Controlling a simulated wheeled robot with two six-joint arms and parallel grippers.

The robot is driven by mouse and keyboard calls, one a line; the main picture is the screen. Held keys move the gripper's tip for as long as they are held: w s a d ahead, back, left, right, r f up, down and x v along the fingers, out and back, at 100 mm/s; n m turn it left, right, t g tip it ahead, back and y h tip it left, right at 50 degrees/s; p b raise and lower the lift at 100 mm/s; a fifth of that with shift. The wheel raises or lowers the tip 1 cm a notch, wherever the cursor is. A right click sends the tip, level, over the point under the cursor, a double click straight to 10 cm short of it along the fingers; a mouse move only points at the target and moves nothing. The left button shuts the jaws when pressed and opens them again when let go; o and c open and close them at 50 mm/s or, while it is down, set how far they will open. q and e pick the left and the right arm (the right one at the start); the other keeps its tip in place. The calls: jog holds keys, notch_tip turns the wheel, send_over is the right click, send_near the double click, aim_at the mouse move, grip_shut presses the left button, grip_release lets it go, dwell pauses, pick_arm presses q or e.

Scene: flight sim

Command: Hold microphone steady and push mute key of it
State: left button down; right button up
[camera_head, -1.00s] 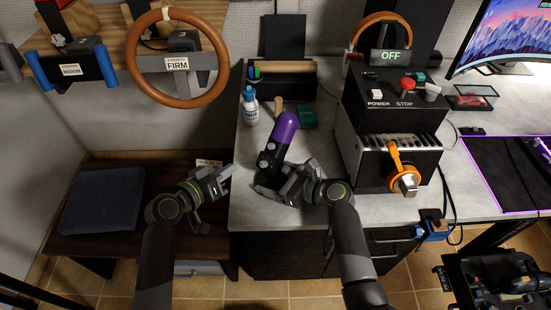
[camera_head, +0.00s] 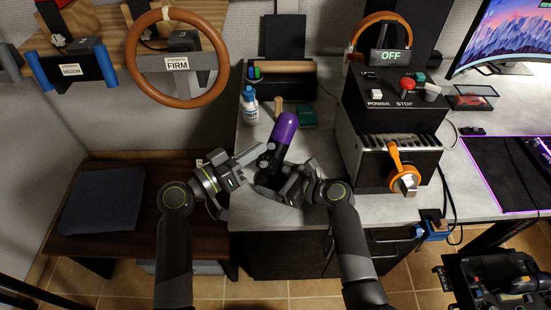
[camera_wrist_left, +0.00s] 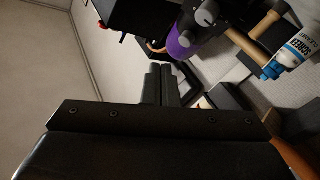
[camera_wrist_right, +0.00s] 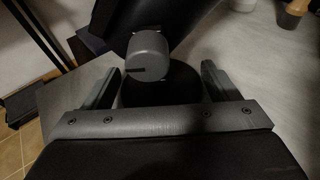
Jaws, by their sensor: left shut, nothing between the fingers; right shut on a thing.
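The microphone, with a purple top (camera_head: 284,130) and a black lower body, stands tilted on the desk's front left part. My right gripper (camera_head: 270,188) is shut on the microphone's dark lower part. In the right wrist view its fingers sit either side of this dark part (camera_wrist_right: 160,92), below a grey round knob (camera_wrist_right: 147,56). My left gripper (camera_head: 262,150) is shut and empty, its tips close to the microphone's left side; I cannot tell if they touch. In the left wrist view the purple top (camera_wrist_left: 183,42) lies beyond the shut fingers (camera_wrist_left: 160,82). I cannot make out the mute key.
A black control box (camera_head: 395,102) with an orange lever (camera_head: 396,160) stands to the right. A steering wheel (camera_head: 133,60) hangs at the upper left.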

aim_at(272, 145)
pick_arm(q)
jog(key=shift+w+d+f, duration=0.8)
jog(key=shift+w+f, duration=0.25)
jog(key=shift+f, duration=0.05)
dwell(1.3)
jog(key=shift+w+d+f, duration=0.15)
jog(key=shift+w+f, duration=0.1)
jog(key=shift+f, duration=0.05)
jog(key=shift+s, duration=0.1)
jog(key=shift+s+r, duration=0.15)
jog(key=shift+r, duration=0.05)
dwell(0.3)
jog(key=shift+a, duration=0.2)
jog(key=s+a+r, duration=0.2)
jog(key=s+r, duration=0.1)
jog(key=r, duration=0.1)
jog(key=shift+s+a, duration=0.3)
jog(key=shift+s, duration=0.05)
